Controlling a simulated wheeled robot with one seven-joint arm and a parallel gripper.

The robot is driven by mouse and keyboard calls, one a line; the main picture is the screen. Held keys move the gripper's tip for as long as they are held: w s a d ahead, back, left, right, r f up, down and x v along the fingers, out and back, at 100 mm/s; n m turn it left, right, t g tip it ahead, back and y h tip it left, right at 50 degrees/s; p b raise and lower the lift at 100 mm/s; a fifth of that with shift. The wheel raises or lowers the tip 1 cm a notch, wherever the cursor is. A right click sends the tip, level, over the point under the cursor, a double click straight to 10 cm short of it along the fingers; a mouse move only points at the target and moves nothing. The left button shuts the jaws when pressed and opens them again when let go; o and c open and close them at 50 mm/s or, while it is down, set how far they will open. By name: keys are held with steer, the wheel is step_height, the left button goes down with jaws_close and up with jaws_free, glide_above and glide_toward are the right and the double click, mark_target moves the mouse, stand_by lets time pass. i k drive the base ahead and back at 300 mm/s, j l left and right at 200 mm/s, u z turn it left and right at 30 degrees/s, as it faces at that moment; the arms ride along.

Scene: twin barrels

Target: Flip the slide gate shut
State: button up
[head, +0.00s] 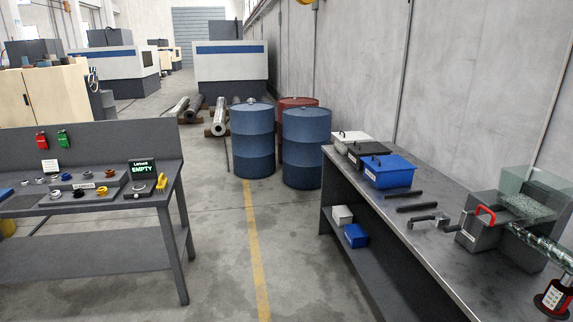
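A grey machine (482,238) stands on the right-hand workbench, with a clear hopper (535,185) holding grey-green granules on top. A red curved handle (486,213) stands up at its upper left edge; it may belong to the slide gate, but the gate plate itself cannot be made out, nor whether it is open or shut. A dark crank (430,220) sticks out from the machine's left side. A clear tube (540,247) with dark and green contents runs from the machine to the right picture edge. My gripper is not in view.
Blue barrels (303,148) stand behind. A left bench (90,205) holds small parts. The floor between is clear.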

mark_target(492, 220)
steer(key=i+l, duration=0.2)
steer(key=i, duration=0.15)
steer(key=i+l+z, duration=0.1)
steer(key=i, duration=0.3)
steer(key=i+l+z, duration=0.1)
steer(key=i+l, duration=0.15)
steer(key=i, duration=0.15)
steer(key=i+l, duration=0.2)
steer(key=l, duration=0.15)
steer(key=i+l+z, duration=0.1)
steer(key=i+l, duration=0.15)
steer(key=l, duration=0.15)
steer(key=k+j+z, duration=0.1)
steer(key=z, duration=1.4)
steer(key=j+u, duration=0.1)
steer(key=j, duration=0.5)
steer(key=k+j, duration=0.1)
steer(key=j, duration=0.55)
steer(key=k+u, duration=0.05)
